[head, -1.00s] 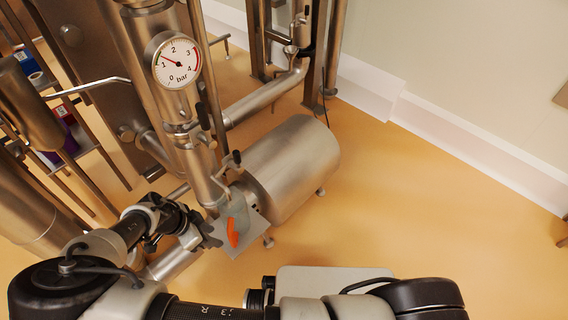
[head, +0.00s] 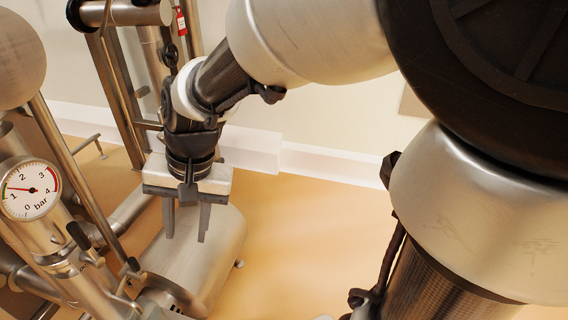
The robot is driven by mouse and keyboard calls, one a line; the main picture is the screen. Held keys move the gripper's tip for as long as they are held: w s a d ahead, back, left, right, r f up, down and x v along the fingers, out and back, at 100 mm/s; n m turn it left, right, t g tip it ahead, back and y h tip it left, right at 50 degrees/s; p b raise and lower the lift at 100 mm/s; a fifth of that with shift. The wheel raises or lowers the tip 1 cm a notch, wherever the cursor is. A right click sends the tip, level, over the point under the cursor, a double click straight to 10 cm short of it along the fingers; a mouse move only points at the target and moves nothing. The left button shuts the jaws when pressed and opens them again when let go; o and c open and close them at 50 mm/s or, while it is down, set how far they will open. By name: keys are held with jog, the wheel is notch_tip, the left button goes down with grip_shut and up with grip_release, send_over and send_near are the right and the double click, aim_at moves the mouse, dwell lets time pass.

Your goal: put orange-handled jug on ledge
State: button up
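My gripper (head: 187,222) hangs in the left half of the head view with its two fingers pointing down. The fingers stand well apart with nothing between them. They show in front of the rounded steel tank. The orange-handled jug is not in view now, and I cannot make out the ledge. In the earlier head view, a grey jug with an orange handle stood on a small grey plate at the near end of the tank.
The steel tank (head: 205,262) lies low on the floor. A pressure gauge (head: 30,190) and steel pipes fill the left side. A red tag (head: 181,20) hangs at the top. Open tan floor (head: 300,235) lies right of the tank, before the white wall base.

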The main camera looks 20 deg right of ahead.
jog(key=s+d+r+n+t+h, duration=0.1)
jog(key=s+d+r+n+t, duration=0.1)
jog(key=s+d+r, duration=0.2)
jog(key=s+d+r+n+t+h, duration=0.1)
jog(key=s+d+r, duration=0.3)
jog(key=d, duration=0.5)
jog(key=shift+s+n+t+h, duration=0.3)
jog(key=shift+n+t, duration=0.2)
jog(key=shift+t, duration=0.1)
jog(key=shift+o, duration=0.2)
